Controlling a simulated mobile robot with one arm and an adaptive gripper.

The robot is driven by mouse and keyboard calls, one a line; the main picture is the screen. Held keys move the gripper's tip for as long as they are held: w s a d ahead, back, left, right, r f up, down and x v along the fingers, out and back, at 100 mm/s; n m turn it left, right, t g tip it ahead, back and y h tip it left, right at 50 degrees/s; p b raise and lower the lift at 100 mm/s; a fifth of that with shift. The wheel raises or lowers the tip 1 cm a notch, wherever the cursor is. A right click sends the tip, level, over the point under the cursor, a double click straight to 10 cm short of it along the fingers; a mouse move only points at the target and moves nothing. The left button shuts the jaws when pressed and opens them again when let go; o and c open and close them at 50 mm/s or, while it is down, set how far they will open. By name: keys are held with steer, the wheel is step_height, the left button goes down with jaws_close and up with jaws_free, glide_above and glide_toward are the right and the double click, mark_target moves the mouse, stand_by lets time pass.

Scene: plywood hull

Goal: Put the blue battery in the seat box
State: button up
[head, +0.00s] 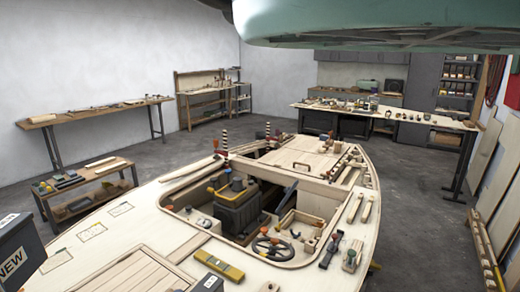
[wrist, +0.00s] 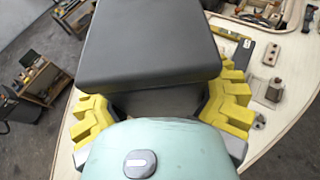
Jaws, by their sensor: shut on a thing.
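My gripper (wrist: 160,102) is shut on a dark grey box-shaped battery (wrist: 150,45) in the wrist view, with yellow finger pads on either side of it. No clear blue shows on the faces in view. My gripper is outside the head view. An open wooden box (head: 300,222) sits in the boat's cockpit; I cannot tell whether it is the seat box.
The pale plywood deck (head: 135,222) surrounds the cockpit. A black-and-yellow machine (head: 238,207) and a steering wheel (head: 272,248) stand there. A yellow level (head: 219,266) lies on deck. A teal hull (head: 380,20) hangs overhead. A low bench (head: 90,185) stands left.

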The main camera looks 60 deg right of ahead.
step_height(320, 180, up, 26)
steer(key=p, duration=2.8)
steer(key=shift+d+f, duration=0.15)
steer(key=shift+f, duration=0.05)
